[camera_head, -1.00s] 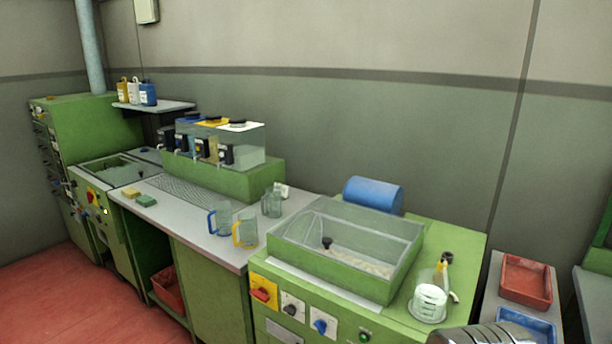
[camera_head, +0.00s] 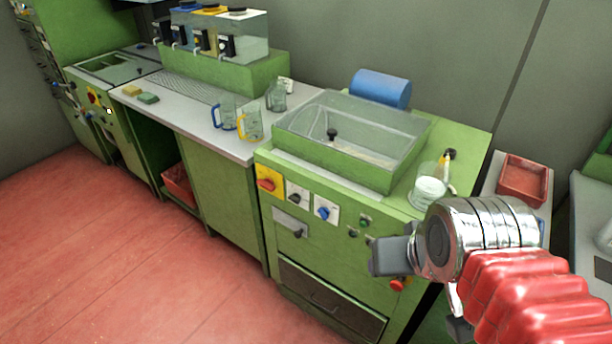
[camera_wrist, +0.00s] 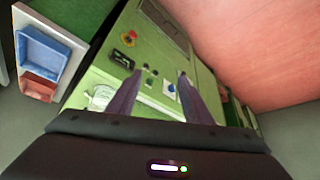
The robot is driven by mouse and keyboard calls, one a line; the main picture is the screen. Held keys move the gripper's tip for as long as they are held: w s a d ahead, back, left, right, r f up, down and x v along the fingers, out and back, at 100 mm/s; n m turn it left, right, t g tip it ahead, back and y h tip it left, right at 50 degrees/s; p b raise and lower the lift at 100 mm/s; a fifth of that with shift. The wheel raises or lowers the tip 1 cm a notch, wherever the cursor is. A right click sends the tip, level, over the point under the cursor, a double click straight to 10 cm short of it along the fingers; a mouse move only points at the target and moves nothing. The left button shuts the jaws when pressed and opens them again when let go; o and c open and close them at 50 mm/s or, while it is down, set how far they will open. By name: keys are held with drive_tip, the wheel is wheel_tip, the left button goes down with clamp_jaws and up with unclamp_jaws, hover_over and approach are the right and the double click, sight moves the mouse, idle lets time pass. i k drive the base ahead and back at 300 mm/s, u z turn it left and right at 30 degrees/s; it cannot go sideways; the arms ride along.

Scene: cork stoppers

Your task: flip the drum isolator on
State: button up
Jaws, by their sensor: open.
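A red rotary handle on a yellow plate (camera_head: 268,180), which looks like the isolator switch, is at the upper left of the front panel of the green machine with the clear lid (camera_head: 350,130). Its handle lies nearly level, slightly tilted. My gripper (camera_head: 392,256) is in front of the panel's right side, well right of the handle and apart from it. In the wrist view my gripper (camera_wrist: 158,84) has its two fingers spread and empty, facing the panel. There the blue knob (camera_wrist: 171,88) shows between the fingers; I cannot make out the red-and-yellow switch.
A black-and-white knob (camera_head: 297,194) and a blue knob (camera_head: 325,210) sit right of the switch. A red button (camera_head: 397,285) is low on the panel. A glass beaker (camera_head: 428,190) stands on the machine's top right. The red floor (camera_head: 130,250) in front is clear.

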sight(266, 184)
drive_tip(key=u, duration=0.95)
drive_tip(key=i, duration=0.5)
drive_tip(key=u, duration=0.75)
